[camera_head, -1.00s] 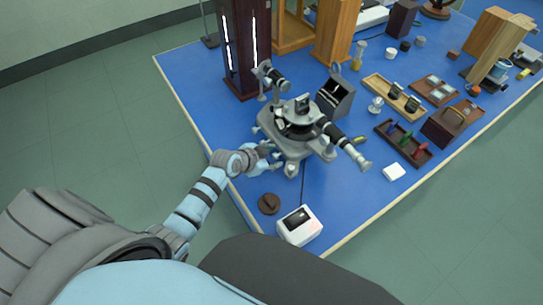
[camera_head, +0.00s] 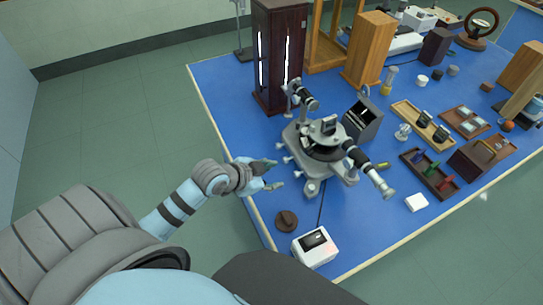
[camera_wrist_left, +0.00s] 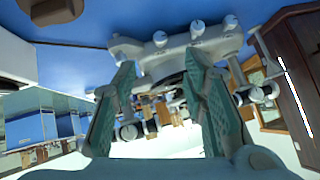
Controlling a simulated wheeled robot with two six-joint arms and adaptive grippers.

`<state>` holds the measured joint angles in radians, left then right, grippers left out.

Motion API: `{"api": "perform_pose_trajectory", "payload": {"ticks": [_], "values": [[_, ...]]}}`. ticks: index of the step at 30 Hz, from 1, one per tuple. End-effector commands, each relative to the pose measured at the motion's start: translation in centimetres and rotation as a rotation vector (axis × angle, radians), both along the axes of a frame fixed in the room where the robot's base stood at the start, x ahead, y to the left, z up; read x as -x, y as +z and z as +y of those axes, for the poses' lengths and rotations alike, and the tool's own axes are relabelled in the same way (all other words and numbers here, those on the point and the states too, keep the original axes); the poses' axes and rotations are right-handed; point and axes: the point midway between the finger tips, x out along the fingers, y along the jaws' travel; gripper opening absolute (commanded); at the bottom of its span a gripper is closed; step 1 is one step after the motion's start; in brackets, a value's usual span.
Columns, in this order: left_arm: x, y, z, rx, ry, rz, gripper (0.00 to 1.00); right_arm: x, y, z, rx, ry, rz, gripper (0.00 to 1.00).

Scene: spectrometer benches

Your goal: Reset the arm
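My left gripper (camera_head: 272,173) is open and empty, at the near left edge of the blue bench, just left of the spectrometer. In the left wrist view its two green-padded fingers (camera_wrist_left: 160,100) stand apart with nothing held between them. The grey spectrometer (camera_head: 322,150) stands upright on the bench with its black telescope pointing to the lower right. Its base with screw knobs (camera_wrist_left: 180,45) shows beyond the fingertips in the left wrist view. My right gripper is not in view.
A white box with a dark screen (camera_head: 315,247) and a brown round disc (camera_head: 286,221) lie near the front edge. A tall dark wooden lamp cabinet (camera_head: 279,60) stands behind the spectrometer. Trays with small parts (camera_head: 430,174) lie to the right. The floor left of the bench is clear.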

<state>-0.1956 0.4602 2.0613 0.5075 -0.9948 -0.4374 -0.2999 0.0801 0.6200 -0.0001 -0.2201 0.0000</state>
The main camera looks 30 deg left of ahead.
Motion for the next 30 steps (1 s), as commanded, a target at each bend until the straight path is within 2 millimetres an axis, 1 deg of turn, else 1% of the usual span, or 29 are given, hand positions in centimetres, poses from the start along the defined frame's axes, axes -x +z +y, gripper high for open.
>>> {"api": "perform_pose_trajectory", "payload": {"ticks": [10, 11, 13, 14, 17, 18, 20, 21, 23, 24, 26, 27, 30], "values": [[0.0, -0.1, 0.0, 0.000, 0.001, 0.001, 0.39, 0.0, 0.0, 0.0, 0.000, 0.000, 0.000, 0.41], [0.2, -0.2, -0.1, 0.001, 0.003, 0.006, 0.39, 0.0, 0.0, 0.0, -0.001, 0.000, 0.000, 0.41], [1.3, -0.7, -0.5, 0.007, 0.019, 0.037, 0.39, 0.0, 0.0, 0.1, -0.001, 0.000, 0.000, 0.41], [2.1, -1.1, -0.8, 0.010, 0.032, 0.061, 0.39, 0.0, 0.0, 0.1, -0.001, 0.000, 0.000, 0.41], [5.7, -2.5, -1.7, 0.020, 0.104, 0.159, 0.39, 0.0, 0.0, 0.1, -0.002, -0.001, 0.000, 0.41], [7.5, -3.1, -2.0, 0.024, 0.145, 0.205, 0.39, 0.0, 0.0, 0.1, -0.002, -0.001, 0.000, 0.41], [10.2, -3.6, -2.2, 0.028, 0.218, 0.275, 0.39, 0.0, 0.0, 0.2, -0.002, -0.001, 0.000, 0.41], [12.0, -3.9, -2.3, 0.031, 0.272, 0.320, 0.39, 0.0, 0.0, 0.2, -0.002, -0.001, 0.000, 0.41], [14.6, -4.0, -2.2, 0.033, 0.354, 0.380, 0.39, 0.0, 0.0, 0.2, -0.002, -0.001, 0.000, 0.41], [16.3, -4.0, -2.1, 0.033, 0.411, 0.418, 0.39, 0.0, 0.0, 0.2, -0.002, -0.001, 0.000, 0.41], [18.8, -3.9, -2.0, 0.034, 0.499, 0.472, 0.39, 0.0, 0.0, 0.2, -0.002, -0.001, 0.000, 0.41], [20.5, -3.7, -1.8, 0.034, 0.560, 0.508, 0.39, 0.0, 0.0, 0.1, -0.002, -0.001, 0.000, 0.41], [19.3, -8.0, -1.3, 0.024, 0.560, 0.526, 0.39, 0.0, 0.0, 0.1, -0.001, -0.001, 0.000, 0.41]]}}
